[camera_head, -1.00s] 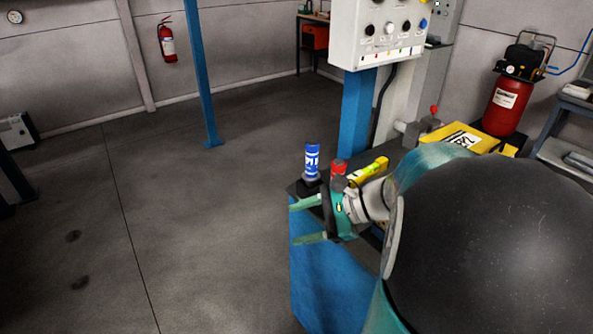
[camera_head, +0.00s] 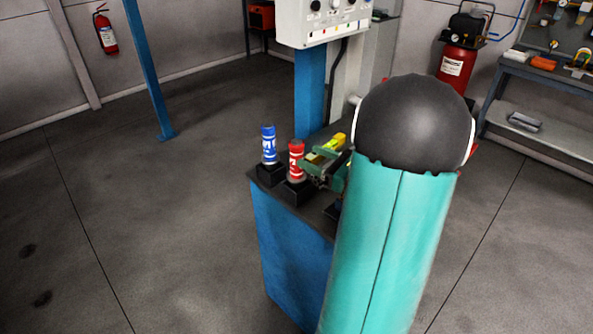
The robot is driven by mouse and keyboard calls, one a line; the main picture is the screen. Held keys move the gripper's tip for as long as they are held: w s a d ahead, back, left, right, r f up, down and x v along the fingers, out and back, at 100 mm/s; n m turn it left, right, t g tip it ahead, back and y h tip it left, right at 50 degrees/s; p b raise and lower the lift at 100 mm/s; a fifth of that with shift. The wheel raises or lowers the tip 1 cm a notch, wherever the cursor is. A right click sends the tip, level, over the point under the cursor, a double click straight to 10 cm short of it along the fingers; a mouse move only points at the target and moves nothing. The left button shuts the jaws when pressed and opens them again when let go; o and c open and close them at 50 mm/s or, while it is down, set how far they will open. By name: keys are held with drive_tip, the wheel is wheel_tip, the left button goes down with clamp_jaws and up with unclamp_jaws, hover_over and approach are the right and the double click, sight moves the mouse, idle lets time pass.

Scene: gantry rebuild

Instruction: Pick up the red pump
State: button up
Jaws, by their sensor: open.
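The red pump (camera_head: 296,160) is a small upright red cylinder with white markings. It stands on a dark square base on top of the blue bench (camera_head: 289,245), near the bench's left edge. My gripper (camera_head: 308,169) is open just to the right of the red pump, with its green fingers pointing left toward it. I cannot tell whether the fingers touch the pump or reach around it. My arm hides the right part of the bench top.
A blue pump (camera_head: 269,146) stands on its own dark base left of the red one. A yellow item (camera_head: 335,141) lies behind my gripper. A white control box (camera_head: 323,20) on a blue post (camera_head: 309,92) rises behind the bench. The floor to the left is clear.

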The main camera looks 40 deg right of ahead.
sight(302, 155)
drive_tip(key=x, duration=0.5)
drive_tip(key=shift+w+a+f, duration=0.2)
drive_tip(key=shift+w, duration=0.05)
clamp_jaws()
